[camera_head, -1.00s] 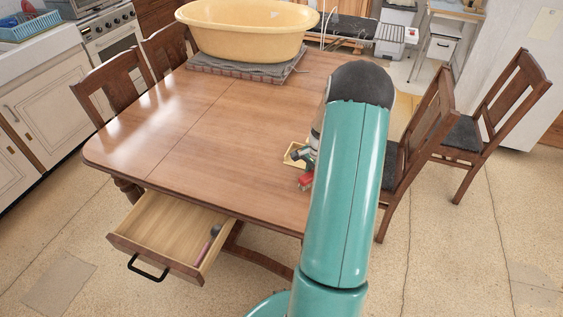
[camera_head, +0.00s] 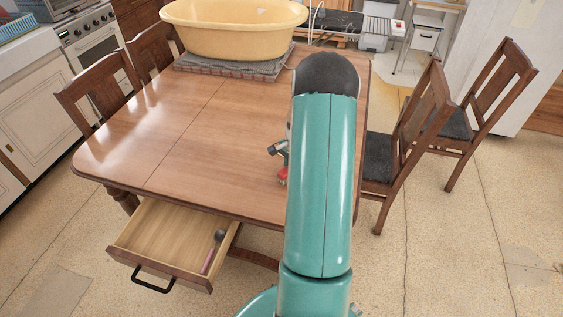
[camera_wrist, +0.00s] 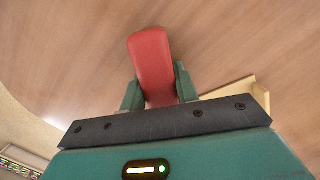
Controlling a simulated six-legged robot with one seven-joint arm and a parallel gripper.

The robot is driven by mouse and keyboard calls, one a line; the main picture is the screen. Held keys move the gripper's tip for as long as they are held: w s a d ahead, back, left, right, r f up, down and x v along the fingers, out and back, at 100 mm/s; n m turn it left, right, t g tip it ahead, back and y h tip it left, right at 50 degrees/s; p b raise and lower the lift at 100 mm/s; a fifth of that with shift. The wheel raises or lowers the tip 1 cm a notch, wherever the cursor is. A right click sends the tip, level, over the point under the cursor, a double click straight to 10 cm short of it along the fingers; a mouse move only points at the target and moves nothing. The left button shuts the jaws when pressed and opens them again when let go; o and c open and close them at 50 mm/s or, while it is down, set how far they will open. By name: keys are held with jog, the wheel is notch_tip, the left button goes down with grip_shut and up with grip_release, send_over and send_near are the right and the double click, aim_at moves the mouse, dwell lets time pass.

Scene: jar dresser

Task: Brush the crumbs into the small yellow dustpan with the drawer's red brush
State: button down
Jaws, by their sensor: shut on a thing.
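The red brush (camera_wrist: 152,62) is clamped between the two teal fingers of my gripper (camera_wrist: 158,86) in the wrist view, over the wooden tabletop. In the head view a bit of its red (camera_head: 283,173) shows just left of my arm, low over or on the table near its front right; I cannot tell if it touches. My arm hides the dustpan in the head view. I can make out no crumbs in either view.
The wooden table (camera_head: 190,140) is clear at left and middle. A large yellow tub (camera_head: 235,32) stands on a grey mat at the back. The drawer (camera_head: 165,235) is open, holding a pink-handled utensil (camera_head: 210,256). Chairs (camera_head: 410,130) stand at the right.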

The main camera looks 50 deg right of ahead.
jog(key=shift+w+a+r, duration=0.1)
jog(key=shift+w+a, duration=0.1)
jog(key=shift+w, duration=0.3)
notch_tip(320, 180, up, 2)
jog(key=shift+s, duration=0.15)
jog(key=shift+r, duration=2.95)
jog(key=shift+s, duration=0.1)
